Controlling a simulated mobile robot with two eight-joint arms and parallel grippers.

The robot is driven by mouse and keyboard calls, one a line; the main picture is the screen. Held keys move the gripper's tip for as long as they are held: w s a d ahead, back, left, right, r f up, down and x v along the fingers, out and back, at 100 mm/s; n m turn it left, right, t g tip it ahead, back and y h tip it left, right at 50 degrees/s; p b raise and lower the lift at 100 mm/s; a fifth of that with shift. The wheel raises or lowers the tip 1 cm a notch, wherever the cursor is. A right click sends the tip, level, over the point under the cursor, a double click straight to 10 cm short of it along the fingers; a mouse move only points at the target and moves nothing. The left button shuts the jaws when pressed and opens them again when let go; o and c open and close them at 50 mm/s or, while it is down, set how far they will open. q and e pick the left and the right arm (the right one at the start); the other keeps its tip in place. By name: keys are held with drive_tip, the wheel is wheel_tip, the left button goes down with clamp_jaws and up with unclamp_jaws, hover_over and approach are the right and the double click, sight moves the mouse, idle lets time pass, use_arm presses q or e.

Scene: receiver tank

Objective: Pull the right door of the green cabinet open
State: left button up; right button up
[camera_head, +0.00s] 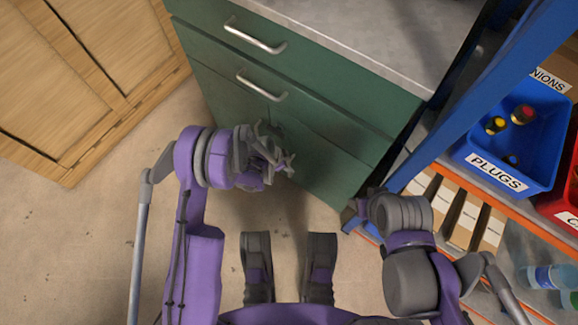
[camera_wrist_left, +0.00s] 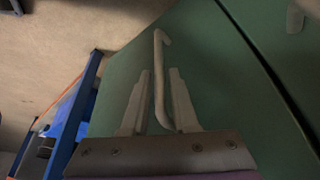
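The green cabinet (camera_head: 330,135) stands ahead, with drawers above and doors below. In the left wrist view, its right door (camera_wrist_left: 215,85) looks closed, with a dark seam beside it. A pale vertical bar handle (camera_wrist_left: 158,75) on that door lies between the two fingers of my left gripper (camera_wrist_left: 160,85). The fingers are apart, one on each side of the bar, and I cannot tell whether either touches it. In the head view, my left gripper (camera_head: 287,163) is in front of the doors and hides the handle. My right gripper (camera_head: 360,207) is near the cabinet's right corner, its fingers unclear.
A blue-posted shelf rack (camera_head: 480,80) stands close on the right, with a blue PLUGS bin (camera_head: 515,145) and bottles (camera_head: 550,277). A wooden cabinet (camera_head: 85,80) stands at left. Floor (camera_head: 80,250) in front is clear. Another handle (camera_wrist_left: 295,18) shows beyond the seam.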

use_arm(q)
drive_tip(key=shift+d+f, duration=0.2)
drive_tip(key=shift+f, duration=0.3)
clamp_jaws()
drive_tip(key=shift+w, duration=0.1)
idle(1.1)
